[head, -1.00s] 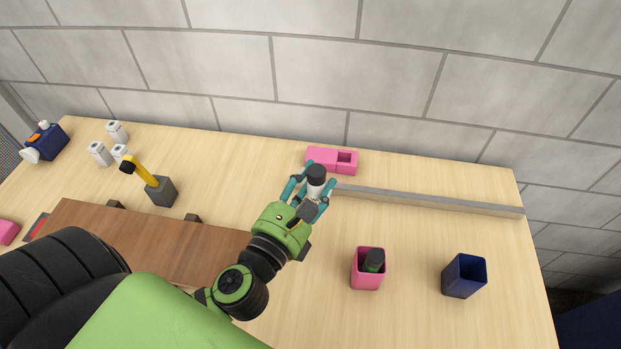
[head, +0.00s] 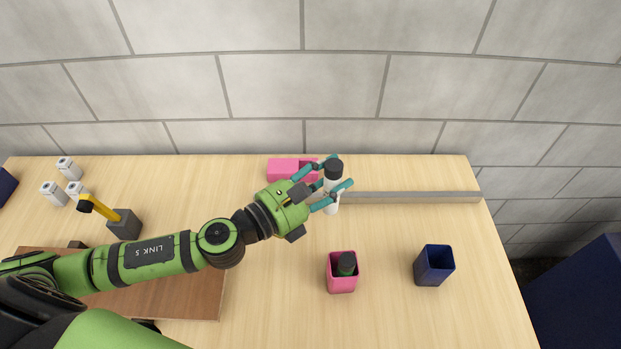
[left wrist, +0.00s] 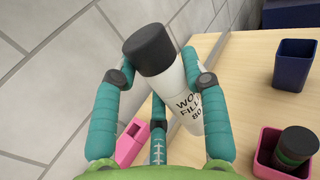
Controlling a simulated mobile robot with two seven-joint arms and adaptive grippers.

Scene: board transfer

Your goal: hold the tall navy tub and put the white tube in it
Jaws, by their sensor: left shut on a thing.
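The white tube (head: 331,181) has a black cap and dark lettering. My left gripper (head: 331,188) is shut on it and holds it upright near the grey bar, behind the pink tub. In the left wrist view the tube (left wrist: 181,85) stands between the teal fingers, cap toward the camera. The tall navy tub (head: 433,267) stands upright at the right of the table, apart from the gripper, and its inside looks empty. It also shows in the left wrist view (left wrist: 294,66) at upper right. My right gripper is not in view.
A pink tub (head: 342,277) holding a dark green, black-topped item stands left of the navy tub. A long grey bar (head: 420,197) lies behind both. A pink block (head: 285,169) is at the back. A brown board (head: 190,292) and a yellow-handled tool (head: 103,211) are at left.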

